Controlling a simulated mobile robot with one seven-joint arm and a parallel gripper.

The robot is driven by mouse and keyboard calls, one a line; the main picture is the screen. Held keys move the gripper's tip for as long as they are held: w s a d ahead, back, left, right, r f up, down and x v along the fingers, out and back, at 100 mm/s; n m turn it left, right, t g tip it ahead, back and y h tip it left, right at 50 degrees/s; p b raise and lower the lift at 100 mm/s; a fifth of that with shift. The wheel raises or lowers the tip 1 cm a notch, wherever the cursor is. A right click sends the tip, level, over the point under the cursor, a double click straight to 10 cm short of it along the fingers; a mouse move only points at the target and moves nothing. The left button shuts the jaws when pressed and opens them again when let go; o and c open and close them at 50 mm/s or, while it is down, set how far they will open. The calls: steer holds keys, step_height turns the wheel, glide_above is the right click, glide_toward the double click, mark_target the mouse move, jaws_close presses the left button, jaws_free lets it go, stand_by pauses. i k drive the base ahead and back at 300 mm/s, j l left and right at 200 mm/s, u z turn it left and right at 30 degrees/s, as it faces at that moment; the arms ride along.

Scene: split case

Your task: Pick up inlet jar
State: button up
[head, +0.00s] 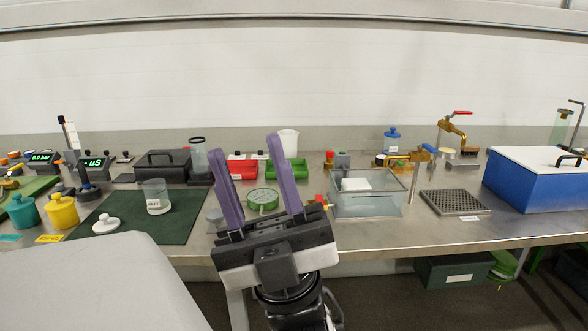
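The inlet jar (157,203) is a small clear glass jar with a white label. It stands upright on the dark green mat (181,222) at the left of the bench. A white knobbed lid (106,223) lies on the mat to the left of the jar, apart from it. My gripper (251,165) points up in the middle of the head view, to the right of the jar. Its two purple fingers are spread wide with nothing between them; bench items show behind. The gripper hides part of the bench behind it.
Teal (23,211) and yellow (62,211) pots stand left of the mat. A black case (163,164), red bin (242,170) and green bin (290,171) stand behind. A clear tank (366,204), grey grid (454,203) and blue cooler (540,186) are at the right.

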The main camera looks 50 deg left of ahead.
mark_target(156, 190)
steer(key=u, duration=2.3)
steer(key=i+l+u, duration=0.3)
steer(key=l, duration=0.3)
steer(key=i+l+u, duration=0.15)
steer(key=l, duration=0.2)
steer(key=i+l+u, duration=0.15)
steer(key=l, duration=0.2)
steer(key=i+l+u, duration=0.15)
steer(key=l, duration=0.25)
steer(key=k+j, duration=0.05)
